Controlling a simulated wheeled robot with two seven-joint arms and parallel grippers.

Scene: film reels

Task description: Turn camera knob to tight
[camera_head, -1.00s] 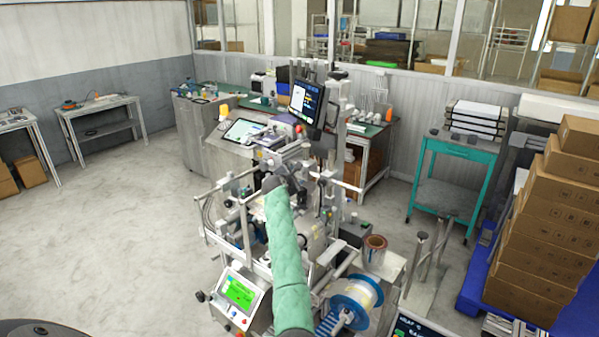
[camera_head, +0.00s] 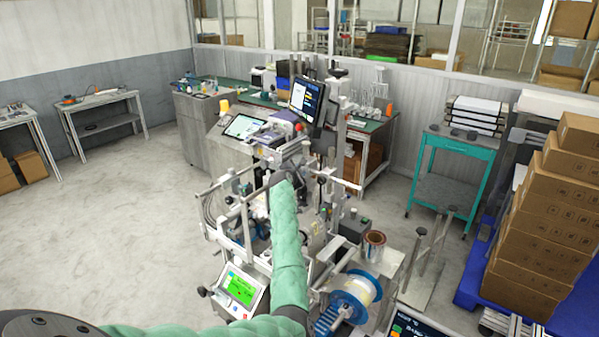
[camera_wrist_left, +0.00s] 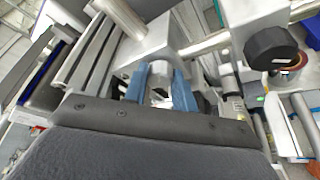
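My left arm in its green sleeve reaches up into the labelling machine (camera_head: 245,205). My left gripper (camera_head: 283,178) is a small dark shape at the sleeve's end, among the machine's upper parts. In the left wrist view the blue fingers of the left gripper (camera_wrist_left: 160,88) stand apart, with a grey metal part showing between or behind them. I cannot tell whether they touch it. A black round knob (camera_wrist_left: 272,48) on a metal rod is to the right of the fingers, clear of them. I cannot tell which part is the camera knob. My right gripper is not in view.
Metal rods and brackets crowd around the gripper. A green-lit control panel (camera_head: 240,288) and a film reel (camera_head: 355,292) sit low on the machine. A teal cart (camera_head: 455,145) and stacked cartons (camera_head: 545,220) stand right. The floor at left is clear.

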